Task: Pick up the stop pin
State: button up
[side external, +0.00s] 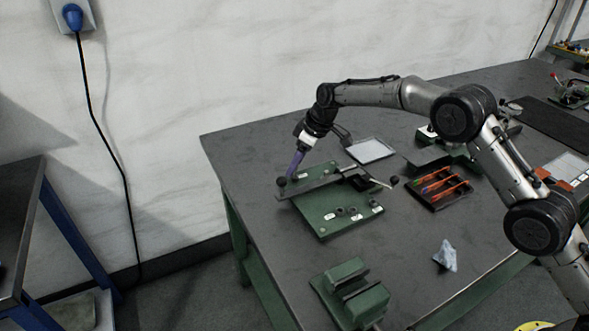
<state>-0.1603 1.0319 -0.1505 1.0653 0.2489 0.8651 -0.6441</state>
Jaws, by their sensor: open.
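My gripper (291,175) has purple fingers that point down at the far left end of a green plate (319,222). The fingertips are beside or just above a small black round knob (281,181); I cannot tell whether they touch it. A dark bar (318,186) lies across the plate from that knob. Several small dark round pieces (340,211) stand on the plate near white labels. Which piece is the stop pin is too small to tell. The gap between the fingers is hard to see, and nothing is visibly held.
A dark tray with orange-handled tools (440,188) and a pale flat tray (370,150) stand nearby. The table's left edge is close to the plate.

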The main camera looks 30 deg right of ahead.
jog(key=shift+x, duration=0.8)
grip_shut()
jog(key=shift+r, duration=0.25)
